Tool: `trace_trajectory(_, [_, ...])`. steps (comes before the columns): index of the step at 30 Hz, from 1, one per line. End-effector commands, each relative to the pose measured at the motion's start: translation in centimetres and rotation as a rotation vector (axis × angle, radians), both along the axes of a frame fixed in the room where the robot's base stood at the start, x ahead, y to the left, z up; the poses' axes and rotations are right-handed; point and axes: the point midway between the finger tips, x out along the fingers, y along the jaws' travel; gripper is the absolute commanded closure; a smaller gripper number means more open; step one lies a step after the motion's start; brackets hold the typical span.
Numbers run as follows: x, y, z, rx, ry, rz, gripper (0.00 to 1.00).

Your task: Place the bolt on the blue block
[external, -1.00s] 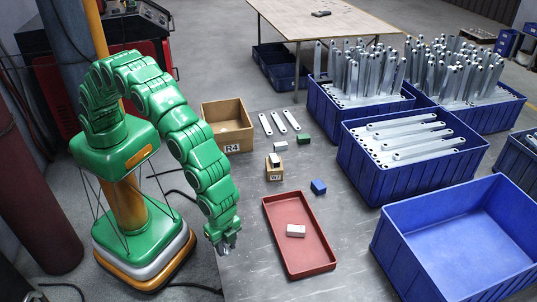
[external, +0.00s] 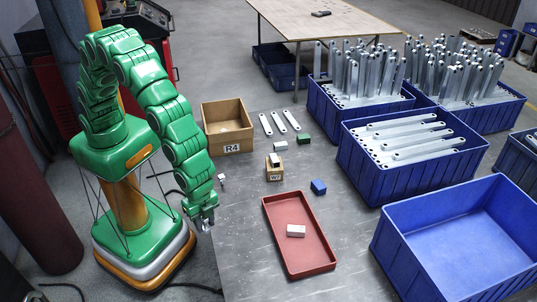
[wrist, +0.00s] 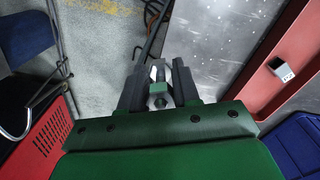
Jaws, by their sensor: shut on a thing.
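My gripper (external: 206,222) hangs at the left edge of the grey table, left of the red tray. In the wrist view its fingers (wrist: 158,88) are shut on a small grey metal piece with a hex-shaped end, which looks like the bolt (wrist: 158,102). The bolt is mostly hidden by the fingers in the external view. The blue block (external: 318,187) sits on the table, well to the right of my gripper, just past the tray's upper right corner. Its top looks bare.
A red tray (external: 268,222) holds a white block (external: 296,231). A wooden block (external: 275,173), a green block (external: 304,139), another white block (external: 280,146), a wooden R4 box (external: 210,127) and a small unclear item (external: 222,182) stand nearby. Blue bins (external: 385,225) line the right.

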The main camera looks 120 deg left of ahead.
Motion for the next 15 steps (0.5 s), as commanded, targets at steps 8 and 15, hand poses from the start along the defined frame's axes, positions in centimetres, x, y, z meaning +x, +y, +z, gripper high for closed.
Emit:
trace_trajectory(8, [1.1, 2.2, 0.2, -0.003, 0.001, 0.009, 1.0])
trace_trajectory(15, [4.1, 9.2, 1.0, -0.006, -0.002, 0.03, 1.0])
